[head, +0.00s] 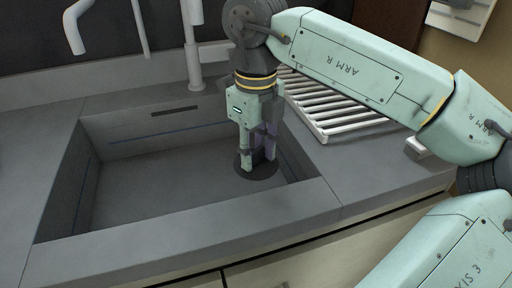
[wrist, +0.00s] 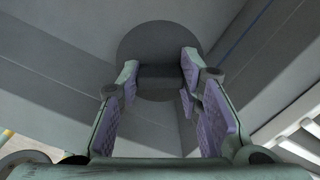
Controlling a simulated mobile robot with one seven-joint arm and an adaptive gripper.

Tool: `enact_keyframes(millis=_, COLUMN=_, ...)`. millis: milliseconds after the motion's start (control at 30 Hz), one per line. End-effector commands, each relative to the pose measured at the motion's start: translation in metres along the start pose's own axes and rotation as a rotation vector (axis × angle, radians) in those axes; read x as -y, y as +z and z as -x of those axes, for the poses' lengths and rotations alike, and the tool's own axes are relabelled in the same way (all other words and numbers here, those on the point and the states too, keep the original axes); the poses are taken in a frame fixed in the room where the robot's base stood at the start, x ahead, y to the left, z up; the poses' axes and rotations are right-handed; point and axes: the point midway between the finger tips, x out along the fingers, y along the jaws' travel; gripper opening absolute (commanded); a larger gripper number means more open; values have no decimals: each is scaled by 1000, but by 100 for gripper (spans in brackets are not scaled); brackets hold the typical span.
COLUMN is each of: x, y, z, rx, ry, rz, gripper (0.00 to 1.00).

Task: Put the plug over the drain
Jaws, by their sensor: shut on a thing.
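My gripper (head: 258,163) points down inside the sink, near its right end. Its fingers are shut on the grip block of the plug (head: 259,175), a dark grey round disc. In the wrist view the plug (wrist: 160,40) shows as a wide dark disc beyond the fingertips (wrist: 160,77), with its block between the pads. The drain is not seen apart from the plug; it may be hidden under it or by the arm. I cannot tell whether the disc touches the sink floor or hangs just above it.
The grey sink (head: 150,190) has steep walls close to my gripper on the right. A white faucet (head: 192,50) stands behind it. A white slatted rack (head: 335,110) lies on the right counter. The sink's left and middle floor is clear.

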Motion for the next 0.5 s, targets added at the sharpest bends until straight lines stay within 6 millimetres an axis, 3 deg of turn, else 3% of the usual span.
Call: enact_keyframes(millis=500, x=0, y=0, z=-34, rx=0, ry=1, rz=0, gripper=9)
